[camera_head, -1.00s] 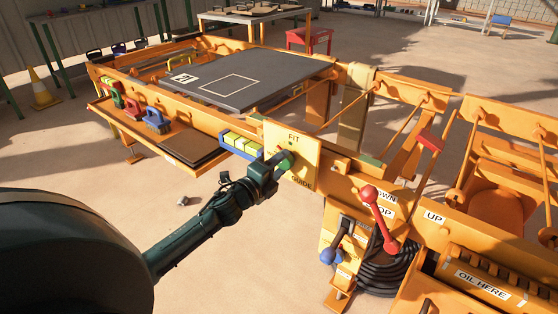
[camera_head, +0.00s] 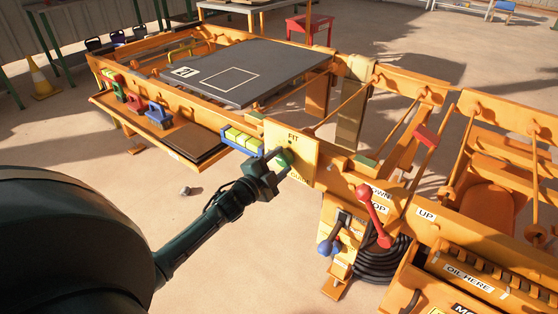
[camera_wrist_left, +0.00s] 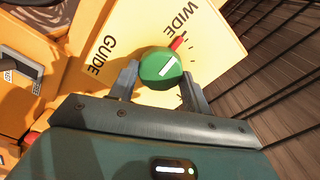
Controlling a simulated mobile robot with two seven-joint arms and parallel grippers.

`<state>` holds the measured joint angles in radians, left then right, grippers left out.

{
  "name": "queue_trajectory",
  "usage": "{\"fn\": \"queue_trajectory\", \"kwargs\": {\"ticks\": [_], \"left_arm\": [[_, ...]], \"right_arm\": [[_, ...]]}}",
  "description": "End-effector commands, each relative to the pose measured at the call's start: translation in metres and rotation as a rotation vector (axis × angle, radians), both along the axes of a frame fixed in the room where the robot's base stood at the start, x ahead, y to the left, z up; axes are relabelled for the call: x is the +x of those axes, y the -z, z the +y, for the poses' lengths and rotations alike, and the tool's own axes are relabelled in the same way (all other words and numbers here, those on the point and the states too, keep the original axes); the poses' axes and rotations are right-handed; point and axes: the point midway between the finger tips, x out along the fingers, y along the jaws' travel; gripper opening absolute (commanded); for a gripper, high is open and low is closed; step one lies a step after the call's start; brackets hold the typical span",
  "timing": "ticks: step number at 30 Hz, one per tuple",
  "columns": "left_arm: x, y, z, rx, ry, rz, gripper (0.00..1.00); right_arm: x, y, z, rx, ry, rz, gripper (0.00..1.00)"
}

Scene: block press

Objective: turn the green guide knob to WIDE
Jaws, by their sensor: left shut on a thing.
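The green guide knob (camera_wrist_left: 162,68) sits on a yellow plate (camera_wrist_left: 105,45) with GUIDE and WIDE lettering. A white line marks its face, and a red pointer (camera_wrist_left: 178,43) beside it slants toward the word WIDE (camera_wrist_left: 186,19). My left gripper (camera_wrist_left: 160,72) has one finger on each side of the knob and is shut on it. In the head view my left gripper (camera_head: 271,171) is at the plate (camera_head: 300,150), partly covering the knob (camera_head: 283,159) and the lower lettering; FIT shows at the top. My right gripper is not in view.
A blue tray of yellow blocks (camera_head: 241,141) is left of the plate. A red-knobbed lever (camera_head: 373,214) and a blue-knobbed lever (camera_head: 328,247) stand to the right. A shelf with coloured handles (camera_head: 128,122) is farther left. The ground in front is mostly clear.

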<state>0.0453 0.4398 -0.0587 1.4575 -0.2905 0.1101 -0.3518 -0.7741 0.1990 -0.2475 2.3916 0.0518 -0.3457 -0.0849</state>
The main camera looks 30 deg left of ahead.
Motion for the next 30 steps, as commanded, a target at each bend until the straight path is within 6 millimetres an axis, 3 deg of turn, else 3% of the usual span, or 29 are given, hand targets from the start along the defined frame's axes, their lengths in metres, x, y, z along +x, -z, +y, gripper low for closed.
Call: {"fn": "queue_trajectory", "kwargs": {"ticks": [14,15,23,30], "left_arm": [[0.0002,-0.0002,0.0002,-0.021,0.0,0.001,0.25],[0.0002,-0.0003,0.0001,-0.021,0.0,0.001,0.49],[0.0002,-0.0002,0.0,-0.018,0.0,0.001,0.69],[-0.0006,-0.0001,0.0,-0.016,0.0,0.001,0.69]], "right_arm": [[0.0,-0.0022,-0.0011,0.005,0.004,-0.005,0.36],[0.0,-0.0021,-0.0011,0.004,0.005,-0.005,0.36],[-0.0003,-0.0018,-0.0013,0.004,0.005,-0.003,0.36],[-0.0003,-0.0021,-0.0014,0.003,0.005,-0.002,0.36]]}}
